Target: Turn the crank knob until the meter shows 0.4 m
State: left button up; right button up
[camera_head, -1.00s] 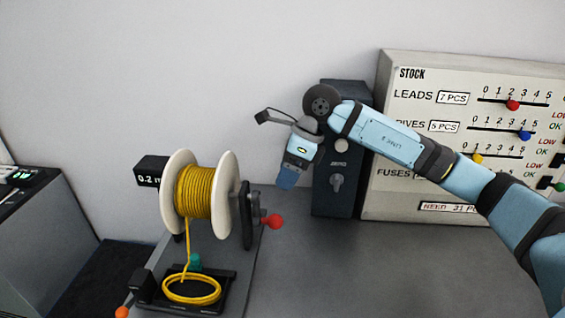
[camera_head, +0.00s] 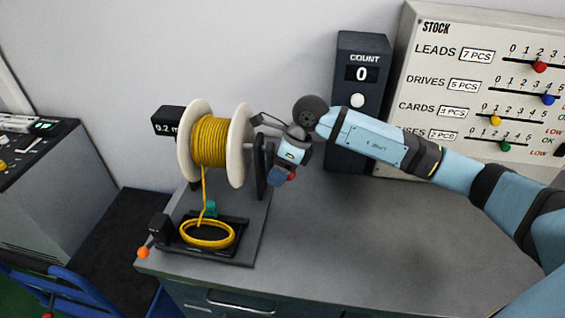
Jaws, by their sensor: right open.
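Cable runs down to a yellow coil (camera_head: 207,234) on a black tray. My left gripper is not in view.
A dark count box (camera_head: 362,110) showing 0 stands behind my right arm. A white stock board (camera_head: 440,110) with coloured sliders is at the right. An orange ball (camera_head: 142,253) is at the bench's front left corner. The grey bench (camera_head: 350,240) is clear at front right.

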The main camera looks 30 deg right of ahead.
jog(key=shift+c, duration=0.2)
jog(key=c, duration=0.9)
jog(key=shift+s+a+r+p, duration=0.25)
jog(key=shift+s+a, duration=0.15)
jog(key=shift+s, duration=0.15)
jog(key=shift+s+a+r+p, duration=0.1)
jog(key=shift+s+a+r, duration=0.15)
jog(key=shift+s+a, duration=0.2)
jog(key=shift+r, duration=0.1)
jog(key=shift+s+a+r+p, duration=0.45)
jog(key=shift+s+r+p, duration=0.2)
jog(key=shift+r, duration=0.2)
jog(key=shift+s+r, duration=0.1)
jog(key=shift+r, duration=0.05)
